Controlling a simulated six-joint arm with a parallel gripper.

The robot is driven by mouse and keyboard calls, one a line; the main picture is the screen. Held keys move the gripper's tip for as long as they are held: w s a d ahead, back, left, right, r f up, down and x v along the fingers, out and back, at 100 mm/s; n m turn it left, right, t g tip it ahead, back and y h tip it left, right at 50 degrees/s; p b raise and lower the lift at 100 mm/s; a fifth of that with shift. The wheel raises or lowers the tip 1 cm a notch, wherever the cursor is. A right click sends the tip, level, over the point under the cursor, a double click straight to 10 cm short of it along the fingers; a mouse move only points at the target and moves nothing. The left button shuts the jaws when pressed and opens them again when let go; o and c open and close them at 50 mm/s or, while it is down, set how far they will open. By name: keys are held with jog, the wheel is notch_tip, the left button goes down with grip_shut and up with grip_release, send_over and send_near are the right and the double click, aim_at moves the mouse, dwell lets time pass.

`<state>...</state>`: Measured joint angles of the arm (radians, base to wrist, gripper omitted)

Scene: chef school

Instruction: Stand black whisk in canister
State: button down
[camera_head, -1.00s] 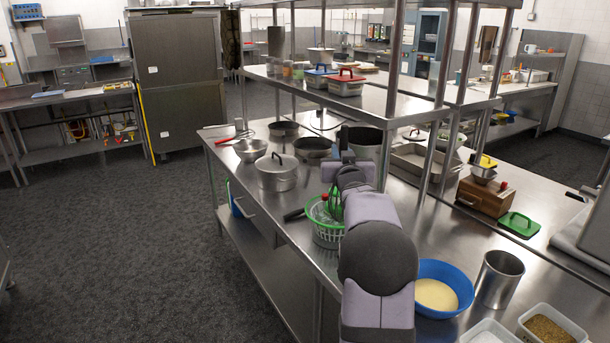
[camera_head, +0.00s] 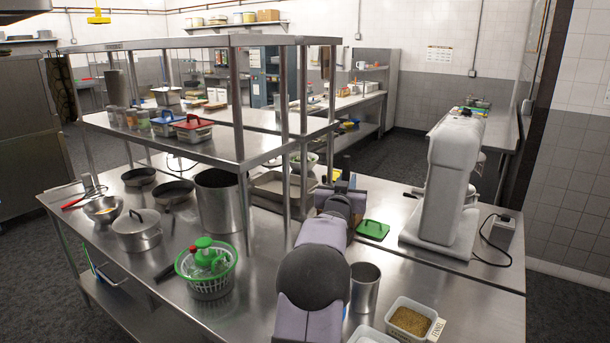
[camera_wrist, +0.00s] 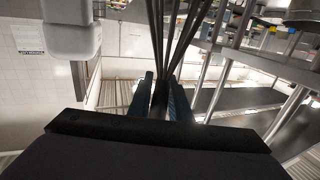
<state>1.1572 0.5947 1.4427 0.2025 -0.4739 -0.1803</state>
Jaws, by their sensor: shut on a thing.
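The black whisk (camera_wrist: 181,45) is between the blue fingers of my gripper (camera_wrist: 160,98) in the wrist view. Its dark wires fan out toward the top of that picture, away from the gripper. In the head view my gripper (camera_head: 346,180) is above the counter, beyond my arm, and I cannot make out the whisk clearly there. The steel canister (camera_head: 365,290) stands upright on the counter, just right of my arm and nearer the camera than my gripper. My gripper is well apart from it. The canister's inside is mostly hidden.
A fennel tub (camera_head: 411,319) and a white tub (camera_head: 371,336) are near the canister. A green lid (camera_head: 372,230) and large mixer (camera_head: 444,180) stand to the right. A green salad spinner (camera_head: 207,272) is at left. Shelf posts (camera_head: 285,170) rise behind my arm.

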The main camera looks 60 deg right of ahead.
jog(key=s+d+m+g+p, duration=0.1)
jog(key=s+d+g, duration=0.1)
jog(key=s, duration=0.5)
jog(key=shift+s+d+r, duration=0.2)
jog(key=shift+s+d, duration=0.15)
jog(key=shift+f, duration=0.25)
notch_tip(320, 180, down, 15)
jog(key=b, duration=1.2)
jog(key=shift+r, duration=0.2)
jog(key=c, duration=1.5)
grip_release()
jog(key=shift+c, duration=0.2)
